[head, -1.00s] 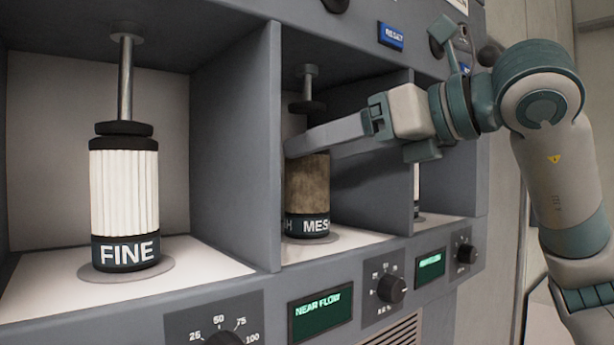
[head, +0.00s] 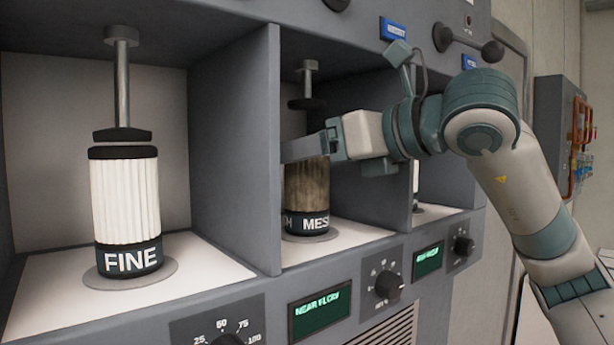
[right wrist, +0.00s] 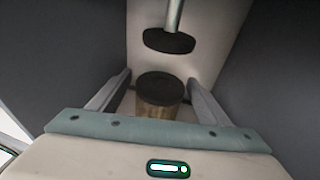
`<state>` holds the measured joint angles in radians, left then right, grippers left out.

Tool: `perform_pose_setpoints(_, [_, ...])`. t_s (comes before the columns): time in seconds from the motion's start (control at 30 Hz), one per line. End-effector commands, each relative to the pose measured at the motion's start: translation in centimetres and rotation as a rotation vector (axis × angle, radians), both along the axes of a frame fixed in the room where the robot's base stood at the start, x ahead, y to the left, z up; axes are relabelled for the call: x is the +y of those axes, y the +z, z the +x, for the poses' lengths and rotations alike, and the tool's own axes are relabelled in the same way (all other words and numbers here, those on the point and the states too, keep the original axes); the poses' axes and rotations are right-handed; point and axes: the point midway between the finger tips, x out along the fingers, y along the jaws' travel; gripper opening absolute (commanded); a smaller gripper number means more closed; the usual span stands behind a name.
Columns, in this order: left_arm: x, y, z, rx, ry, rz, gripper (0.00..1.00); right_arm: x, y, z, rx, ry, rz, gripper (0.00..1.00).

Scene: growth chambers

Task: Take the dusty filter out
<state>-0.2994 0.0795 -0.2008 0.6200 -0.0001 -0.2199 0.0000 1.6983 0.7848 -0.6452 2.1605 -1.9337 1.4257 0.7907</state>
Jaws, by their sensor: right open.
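The dusty filter (head: 307,183) is a brown, grimy cylinder with a dark lower band lettered MESH, partly cut off by the divider. It stands upright in the middle bay. Its dark round top shows in the right wrist view (right wrist: 161,85). A black clamp disc on a metal rod (head: 307,103) hangs above it with a clear gap. My right gripper (head: 300,150) reaches into the bay from the right at the filter's upper part. In the right wrist view its open fingers lie on either side of the filter, with gaps visible. My left gripper is not in view.
A clean white filter marked FINE (head: 125,200) stands in the left bay under its own clamp disc (head: 122,135). A grey divider (head: 235,150) separates the bays. A third bay at right is mostly hidden by my arm. Dials and green displays (head: 320,311) line the front below.

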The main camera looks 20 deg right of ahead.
Motion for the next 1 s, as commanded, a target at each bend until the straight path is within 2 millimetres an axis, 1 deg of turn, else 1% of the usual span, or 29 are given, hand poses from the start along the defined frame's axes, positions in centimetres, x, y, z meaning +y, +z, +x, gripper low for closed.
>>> perform_pose_setpoints(0.03, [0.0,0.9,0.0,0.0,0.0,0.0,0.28,0.3,0.2,0.4,0.003,0.001,-0.001,0.71])
perform_pose_setpoints(0.2, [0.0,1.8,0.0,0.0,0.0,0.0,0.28,1.2,-0.4,1.9,0.003,0.002,0.0,0.71])
perform_pose_setpoints(0.37, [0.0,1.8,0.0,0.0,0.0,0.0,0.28,1.4,-0.6,2.2,0.0,0.002,0.0,0.71])
perform_pose_setpoints(0.77, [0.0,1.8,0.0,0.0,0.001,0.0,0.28,1.3,-0.6,2.2,0.0,0.001,0.0,0.71])
perform_pose_setpoints(0.8, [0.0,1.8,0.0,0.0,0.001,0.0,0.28,1.3,-0.6,2.2,0.0,0.001,0.0,0.61])
perform_pose_setpoints(0.97, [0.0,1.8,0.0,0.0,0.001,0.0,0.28,1.3,-0.6,2.2,0.0,0.001,0.0,0.23])
perform_pose_setpoints(1.0, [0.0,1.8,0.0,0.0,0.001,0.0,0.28,1.3,-0.6,2.2,0.0,0.001,0.0,0.23])
